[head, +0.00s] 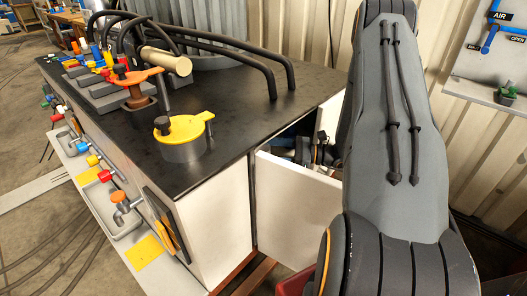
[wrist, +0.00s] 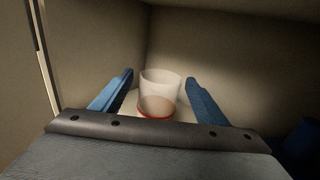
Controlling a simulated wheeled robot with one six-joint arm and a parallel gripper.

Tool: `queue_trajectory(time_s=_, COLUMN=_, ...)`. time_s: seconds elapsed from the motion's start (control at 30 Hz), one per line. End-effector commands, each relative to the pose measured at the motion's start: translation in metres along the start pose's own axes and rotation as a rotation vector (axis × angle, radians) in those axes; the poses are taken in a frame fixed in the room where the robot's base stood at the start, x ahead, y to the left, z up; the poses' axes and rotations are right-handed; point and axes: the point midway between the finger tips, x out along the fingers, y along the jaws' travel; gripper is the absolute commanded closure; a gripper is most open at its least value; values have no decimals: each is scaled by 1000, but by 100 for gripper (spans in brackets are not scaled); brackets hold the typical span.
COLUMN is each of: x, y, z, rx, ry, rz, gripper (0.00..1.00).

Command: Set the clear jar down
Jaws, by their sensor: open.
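In the wrist view, the clear jar (wrist: 160,90) stands upright on a pale surface inside a dim enclosed space with plain walls. It is translucent, with a red band near its base. My gripper (wrist: 159,82) is open, with one blue finger on each side of the jar. A gap shows between each finger and the jar. The jar and my gripper do not show in the head view.
In the head view, a black-topped bench (head: 240,110) carries a yellow-lidded pot (head: 182,135), an orange valve and black hoses. A white door or drawer front (head: 295,200) stands out from its side. My arm fills the right. Walls close around my gripper in the wrist view.

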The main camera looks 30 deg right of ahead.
Motion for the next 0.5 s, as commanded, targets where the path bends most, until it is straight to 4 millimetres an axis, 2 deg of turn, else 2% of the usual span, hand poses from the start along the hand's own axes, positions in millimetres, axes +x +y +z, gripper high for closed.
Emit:
queue_trajectory(time_s=0.3, x=-64, y=-1, z=-2, rx=-1, ry=0, rz=-6, gripper=33)
queue_trajectory(time_s=0.5, x=-97, y=-1, z=-2, rx=0, ry=-1, rz=-4, gripper=33)
